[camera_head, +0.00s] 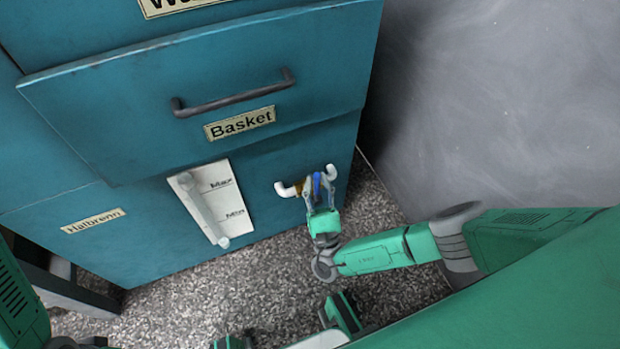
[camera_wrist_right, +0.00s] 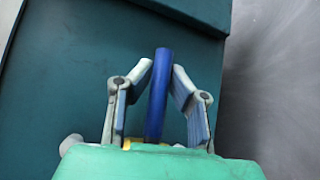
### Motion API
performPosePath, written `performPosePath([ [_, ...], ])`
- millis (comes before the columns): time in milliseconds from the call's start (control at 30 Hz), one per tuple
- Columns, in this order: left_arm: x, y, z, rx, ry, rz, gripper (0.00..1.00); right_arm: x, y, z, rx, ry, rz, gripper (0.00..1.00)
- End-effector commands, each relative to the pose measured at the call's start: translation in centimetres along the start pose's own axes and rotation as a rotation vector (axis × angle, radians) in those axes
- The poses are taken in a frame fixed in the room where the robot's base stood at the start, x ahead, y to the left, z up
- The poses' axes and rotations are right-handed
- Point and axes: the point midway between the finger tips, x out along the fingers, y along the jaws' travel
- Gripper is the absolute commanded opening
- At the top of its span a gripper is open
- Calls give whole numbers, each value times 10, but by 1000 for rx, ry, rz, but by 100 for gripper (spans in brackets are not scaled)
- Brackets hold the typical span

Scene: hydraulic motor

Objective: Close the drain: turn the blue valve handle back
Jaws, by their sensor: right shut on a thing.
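The blue valve handle (camera_head: 317,184) is on the white drain pipe (camera_head: 285,189), low on the right part of the teal cabinet front. My right gripper (camera_head: 320,186) is at the handle, its fingers on either side of it. In the wrist view, the blue handle (camera_wrist_right: 157,95) stands nearly upright, leaning slightly right at the top, between the fingers of my right gripper (camera_wrist_right: 163,72). That gripper is shut on the handle. A bit of brass-yellow fitting (camera_wrist_right: 145,146) shows at its base. The valve body is mostly hidden by the gripper.
A drawer marked Basket (camera_head: 240,122) overhangs above the valve. A grey wall (camera_head: 500,100) stands at right. Speckled floor (camera_head: 250,270) lies below.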

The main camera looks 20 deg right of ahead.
Motion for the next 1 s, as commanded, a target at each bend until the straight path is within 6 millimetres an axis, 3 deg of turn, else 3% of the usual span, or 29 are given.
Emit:
performPosePath([
  [33, 2, 0, 0, 0, -1, 0, 32, -7, -2, 0, 8, 9, -6, 0],
  [600, 2, 0, 0, 0, -1, 0, 32, -7, -5, 1, 29, 16, -28, 0],
  [633, 2, 0, 0, 0, -1, 0, 32, -7, -6, 1, 29, 16, -28, 17],
  [700, 2, 0, 0, 0, -1, 0, 32, -7, -5, 1, 29, 16, -28, 35],
  [1000, 2, 0, 1, 0, 1, 0, 32, -3, -5, 1, 29, 12, -30, 35],
])
